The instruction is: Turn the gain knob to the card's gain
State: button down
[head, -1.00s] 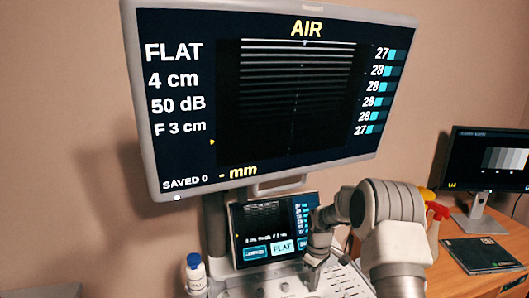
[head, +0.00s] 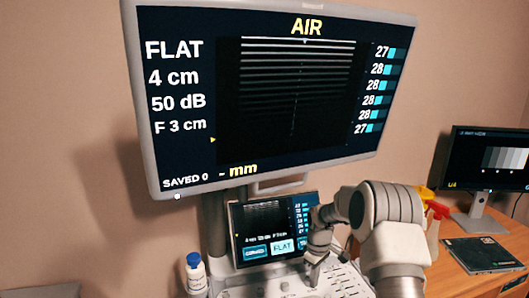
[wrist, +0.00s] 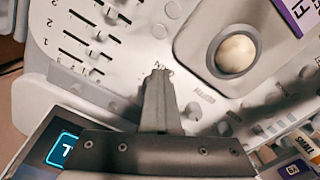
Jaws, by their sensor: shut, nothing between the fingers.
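The ultrasound console panel (head: 340,283) lies below its touch screen; the wrist view shows the panel from close up (wrist: 120,60). My gripper (wrist: 160,72) is shut and empty, its fingertips pointing down at the panel. In the head view my gripper (head: 314,280) is over the panel's left part, and the arm covers much of the controls. Small round knobs (wrist: 159,31) stand beyond the fingertips, and others lie to their right. I cannot tell which is the gain knob; one may be hidden under the fingers. The card's gain is not readable in either view.
The main monitor (head: 270,95) reads AIR, FLAT, 4 cm, 50 dB, with bars of 27 and 28. The touch screen (head: 268,228) is below it. Sliders (wrist: 92,38) and a trackball (wrist: 235,53) flank the fingers. A white bottle (head: 195,272) stands at the left.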

aim_at(318, 288)
jog(key=shift+w+d, duration=0.15)
jog(key=shift+w, duration=0.1)
jog(key=shift+w+d+b, duration=0.2)
jog(key=shift+w+b, duration=0.1)
jog(key=shift+b, duration=0.05)
jog(key=shift+s+d, duration=0.15)
jog(key=shift+s+d+r, duration=0.1)
jog(key=shift+d, duration=0.1)
notch_tip(318, 288, up, 6)
jog(key=p, duration=0.3)
jog(key=shift+d, duration=0.1)
jog(key=shift+s, duration=0.15)
